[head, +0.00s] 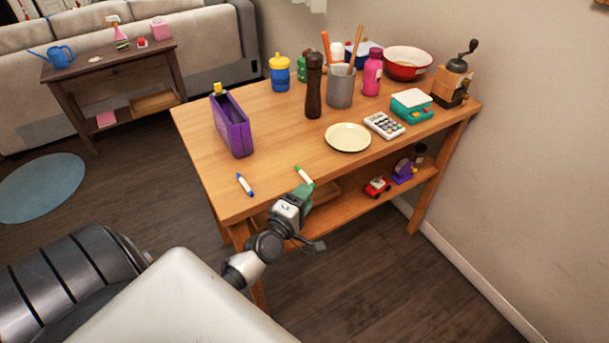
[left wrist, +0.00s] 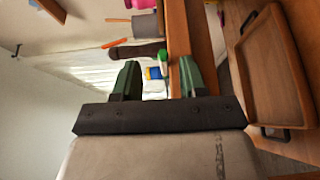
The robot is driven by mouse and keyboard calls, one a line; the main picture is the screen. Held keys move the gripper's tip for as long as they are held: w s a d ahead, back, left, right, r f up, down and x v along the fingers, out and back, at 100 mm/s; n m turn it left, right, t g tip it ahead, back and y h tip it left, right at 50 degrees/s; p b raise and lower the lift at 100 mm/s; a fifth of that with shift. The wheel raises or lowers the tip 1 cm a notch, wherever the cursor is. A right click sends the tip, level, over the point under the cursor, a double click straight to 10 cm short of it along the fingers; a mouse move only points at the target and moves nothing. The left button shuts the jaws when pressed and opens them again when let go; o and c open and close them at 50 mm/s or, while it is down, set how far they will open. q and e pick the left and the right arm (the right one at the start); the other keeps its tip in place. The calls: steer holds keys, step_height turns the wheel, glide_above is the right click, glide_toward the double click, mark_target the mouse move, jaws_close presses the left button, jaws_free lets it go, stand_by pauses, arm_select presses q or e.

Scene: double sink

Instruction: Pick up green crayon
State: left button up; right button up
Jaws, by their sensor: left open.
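The green crayon (head: 304,175), green with a white part, lies on the wooden table near its front edge in the head view. In the left wrist view a small green and white piece (left wrist: 164,65), which looks like this crayon, shows between the fingers, close to the table's edge. My left gripper (head: 305,193) is just in front of the table edge, close to the crayon. Its green fingers (left wrist: 160,80) are apart with nothing held. I cannot tell whether they touch the crayon. My right gripper is in neither view.
A blue crayon (head: 244,184) lies left of the green one. A purple container (head: 232,125), a plate (head: 348,137) and a calculator (head: 384,125) stand farther back. A wooden tray (left wrist: 272,70) is on the lower shelf. The tabletop around the crayons is clear.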

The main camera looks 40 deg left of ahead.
mark_target(305, 176)
arm_select(q)
steer(key=w, duration=0.4)
steer(key=shift+a+f, duration=0.2)
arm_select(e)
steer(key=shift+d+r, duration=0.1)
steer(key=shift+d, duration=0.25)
arm_select(q)
steer(key=shift+s, duration=0.1)
jaws_close()
steer(key=shift+r, duration=0.1)
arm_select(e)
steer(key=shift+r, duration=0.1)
